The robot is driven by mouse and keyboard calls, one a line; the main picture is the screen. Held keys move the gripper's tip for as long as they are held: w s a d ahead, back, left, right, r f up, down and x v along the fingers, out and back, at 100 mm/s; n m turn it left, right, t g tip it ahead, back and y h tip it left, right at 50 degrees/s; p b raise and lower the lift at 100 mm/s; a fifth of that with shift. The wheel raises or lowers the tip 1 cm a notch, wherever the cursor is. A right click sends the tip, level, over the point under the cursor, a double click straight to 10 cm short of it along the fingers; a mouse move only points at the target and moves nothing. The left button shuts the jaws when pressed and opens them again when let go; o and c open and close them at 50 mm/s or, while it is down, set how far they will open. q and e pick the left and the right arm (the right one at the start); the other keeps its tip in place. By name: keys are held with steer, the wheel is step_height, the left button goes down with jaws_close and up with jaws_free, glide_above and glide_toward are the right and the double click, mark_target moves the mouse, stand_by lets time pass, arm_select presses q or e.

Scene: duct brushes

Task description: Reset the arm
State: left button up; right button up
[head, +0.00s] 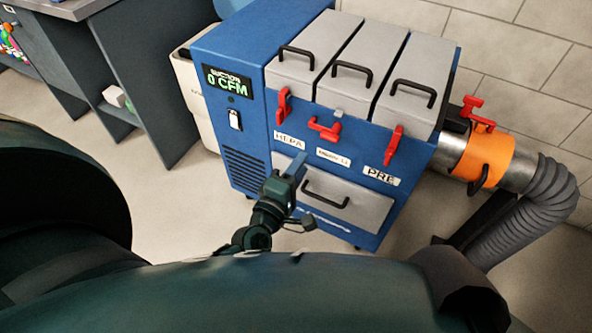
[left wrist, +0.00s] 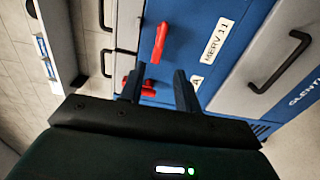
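My left gripper (head: 290,175) is in front of the blue filter cabinet (head: 233,125), near the grey lower drawer (head: 370,205). In the left wrist view the fingers of the left gripper (left wrist: 159,85) stand apart with nothing held between them. Beyond the fingertips are a red latch (left wrist: 160,42) and part of the blue front. The gripper appears apart from the drawer handle (left wrist: 280,62). My right gripper is not in view.
Three grey lids with black handles top the cabinet; red latches (head: 324,130) line its front. An orange collar (head: 484,155) and grey flexible duct (head: 530,210) are at right. A dark workbench (head: 140,70) stands at left. Floor between bench and cabinet is mostly clear.

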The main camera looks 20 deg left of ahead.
arm_select(q)
steer(key=shift+s, duration=0.7)
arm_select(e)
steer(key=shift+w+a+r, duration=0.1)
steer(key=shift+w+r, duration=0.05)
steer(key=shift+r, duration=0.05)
